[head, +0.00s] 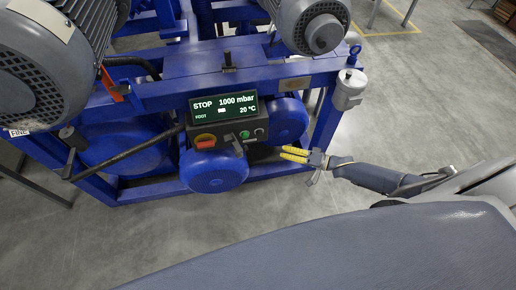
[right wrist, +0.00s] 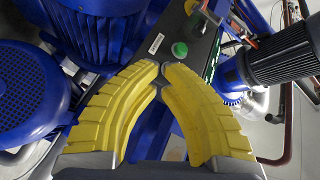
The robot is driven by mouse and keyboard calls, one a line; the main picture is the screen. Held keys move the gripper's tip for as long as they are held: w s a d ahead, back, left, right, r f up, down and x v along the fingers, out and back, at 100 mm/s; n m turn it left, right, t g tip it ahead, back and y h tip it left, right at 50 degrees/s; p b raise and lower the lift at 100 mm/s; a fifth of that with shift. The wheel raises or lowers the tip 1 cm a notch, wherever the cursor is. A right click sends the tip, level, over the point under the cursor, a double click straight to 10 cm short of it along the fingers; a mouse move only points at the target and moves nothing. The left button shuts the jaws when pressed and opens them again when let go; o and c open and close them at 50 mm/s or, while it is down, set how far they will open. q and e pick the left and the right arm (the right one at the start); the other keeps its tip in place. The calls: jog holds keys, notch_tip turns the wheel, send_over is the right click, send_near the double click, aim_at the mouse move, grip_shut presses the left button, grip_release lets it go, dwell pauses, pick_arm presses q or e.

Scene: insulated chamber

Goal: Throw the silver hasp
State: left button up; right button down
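I cannot pick out a silver hasp with certainty. A small greyish lever-like part (head: 237,146) stands on the front of the control box between the red-and-yellow switch (head: 205,141) and the buttons; I cannot tell if it is the hasp. My right gripper (head: 282,152) is just right of the box, apart from it, pointing left. In the right wrist view its yellow fingers (right wrist: 161,74) arch together and their tips meet, with nothing clearly held. A green button (right wrist: 179,49) shows beyond the tips. My left gripper is not in view.
A blue frame carries grey motors (head: 312,22) and the lit display (head: 224,107), which reads STOP, 1000 mbar, 20 °C. Blue rounded housings (head: 214,172) sit below and beside the box. A silver canister (head: 348,89) stands on the frame's right corner. Open floor (head: 420,110) lies to the right.

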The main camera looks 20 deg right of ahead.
notch_tip(320, 180, up, 3)
jog(key=s+a+m+y, duration=0.1)
jog(key=a+m, duration=0.1)
jog(key=m, duration=0.1)
jog(key=m+y, duration=0.1)
jog(key=m, duration=0.1)
send_near(236, 144)
jog(key=shift+w+a+f, duration=0.55)
jog(key=shift+w+a, duration=0.25)
jog(key=shift+w, duration=0.1)
jog(key=shift+w+a+f, duration=0.6)
jog(key=shift+w+a, duration=0.2)
jog(key=shift+w, duration=0.1)
jog(key=shift+s, duration=0.15)
jog(key=shift+s+a+t+h, duration=0.15)
jog(key=shift+a+t+h, duration=0.15)
jog(key=shift+t, duration=0.1)
